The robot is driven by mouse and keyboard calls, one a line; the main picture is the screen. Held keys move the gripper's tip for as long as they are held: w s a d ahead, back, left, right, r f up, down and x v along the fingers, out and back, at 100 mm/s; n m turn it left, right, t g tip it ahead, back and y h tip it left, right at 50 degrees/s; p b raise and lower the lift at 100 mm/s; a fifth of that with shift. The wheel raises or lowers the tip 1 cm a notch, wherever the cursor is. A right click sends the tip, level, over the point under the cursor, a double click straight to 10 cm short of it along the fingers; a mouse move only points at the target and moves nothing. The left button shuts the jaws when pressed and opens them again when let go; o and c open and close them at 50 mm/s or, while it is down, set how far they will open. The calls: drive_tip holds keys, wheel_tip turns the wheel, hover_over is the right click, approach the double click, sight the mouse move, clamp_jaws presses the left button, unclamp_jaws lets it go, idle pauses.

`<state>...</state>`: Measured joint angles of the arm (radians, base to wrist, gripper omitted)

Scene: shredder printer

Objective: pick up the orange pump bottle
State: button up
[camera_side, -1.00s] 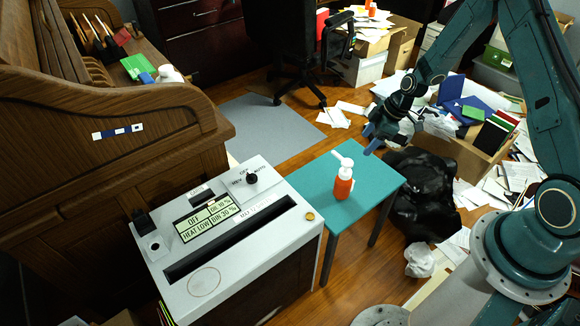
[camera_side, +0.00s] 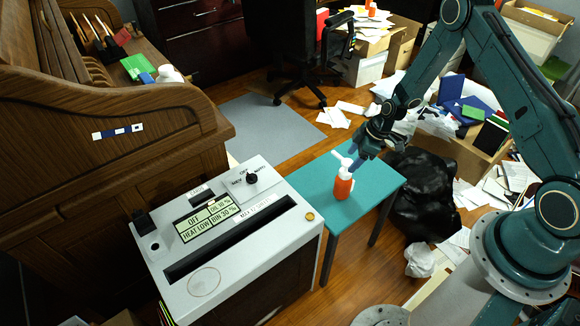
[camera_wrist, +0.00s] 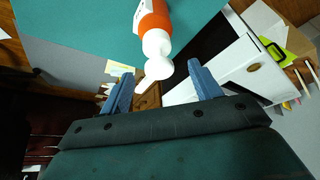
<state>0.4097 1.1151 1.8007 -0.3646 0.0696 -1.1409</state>
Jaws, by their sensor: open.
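The orange pump bottle (camera_side: 343,185) with a white pump top stands upright on the small teal table (camera_side: 318,200). My gripper (camera_side: 355,160) is right by the pump top in the side view, above the table. The side view does not clearly show whether it touches the bottle. In the wrist view my gripper (camera_wrist: 162,85) is open, its two blue fingers spread apart. There the bottle (camera_wrist: 154,22) lies beyond the fingers, with its white pump head (camera_wrist: 158,66) pointing toward the gap between them.
A white shredder (camera_side: 225,225) with a display panel stands left of the table. A black bag (camera_side: 422,200) lies on the floor to the right. A box of papers (camera_side: 465,150) stands behind it. The table top around the bottle is clear.

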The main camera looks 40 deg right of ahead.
sight(349, 162)
drive_tip(key=shift+x, duration=2.6)
drive_tip(key=shift+d, duration=0.15)
clamp_jaws()
drive_tip(key=shift+r, duration=0.15)
wheel_tip(349, 162, up, 20)
